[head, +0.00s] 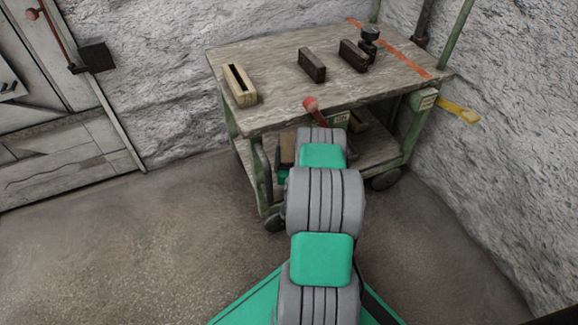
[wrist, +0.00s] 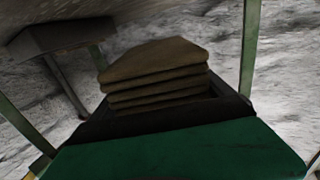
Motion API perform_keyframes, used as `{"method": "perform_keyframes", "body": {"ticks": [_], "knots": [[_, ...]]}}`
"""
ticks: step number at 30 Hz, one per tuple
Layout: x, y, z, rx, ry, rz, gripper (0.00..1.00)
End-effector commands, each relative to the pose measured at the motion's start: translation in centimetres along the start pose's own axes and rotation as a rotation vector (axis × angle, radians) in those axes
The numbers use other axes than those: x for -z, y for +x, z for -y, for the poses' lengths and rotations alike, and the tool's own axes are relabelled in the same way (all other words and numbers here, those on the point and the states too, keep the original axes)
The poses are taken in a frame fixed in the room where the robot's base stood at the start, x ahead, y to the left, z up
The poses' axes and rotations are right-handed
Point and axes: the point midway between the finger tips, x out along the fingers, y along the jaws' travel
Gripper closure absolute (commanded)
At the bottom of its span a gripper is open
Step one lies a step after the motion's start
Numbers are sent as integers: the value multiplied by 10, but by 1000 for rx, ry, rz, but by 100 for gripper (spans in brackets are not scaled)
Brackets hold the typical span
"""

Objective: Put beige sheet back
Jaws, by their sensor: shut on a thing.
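A brownish-beige folded sheet (wrist: 155,72), stacked in several layers, fills the middle of the wrist view. My gripper (wrist: 160,108) is shut on it, with dark jaws at its near edge and a green housing below. The head view also shows a tan piece, probably the sheet (head: 287,148), left of my arm and below the front edge of the trolley top (head: 290,80). My jaws are mostly hidden there behind my arm. Nothing labels a place for the sheet.
The trolley top carries a pale slotted block (head: 240,86), two dark blocks (head: 311,65) (head: 353,55) and a dark knobbed item (head: 369,42). A red-ended lever (head: 311,105) is at its front, a yellow handle (head: 458,112) at its right. Green legs and rough walls limit room; floor at left is clear.

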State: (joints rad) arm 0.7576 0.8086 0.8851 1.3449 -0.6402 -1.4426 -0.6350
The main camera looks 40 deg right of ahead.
Motion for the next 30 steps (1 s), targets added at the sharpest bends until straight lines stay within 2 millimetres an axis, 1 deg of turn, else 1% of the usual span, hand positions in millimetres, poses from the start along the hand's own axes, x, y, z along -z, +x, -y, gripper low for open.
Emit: {"method": "perform_keyframes", "body": {"ticks": [1, 5, 9, 11, 17, 22, 23, 26, 30], "knots": [[-19, 0, 2, 4, 0, -2, 71], [-33, 0, 5, 8, 2, -3, 71], [-58, 0, 4, 7, 1, -2, 71], [-66, 0, 4, 6, 1, -2, 71], [-64, 1, 2, 4, 1, -3, 71], [-67, 1, 2, 3, 1, -4, 71], [-68, 0, 2, 3, 1, -2, 8], [-68, 0, 2, 3, 1, -2, 0], [-68, 0, 2, 3, 1, -2, 0]]}}
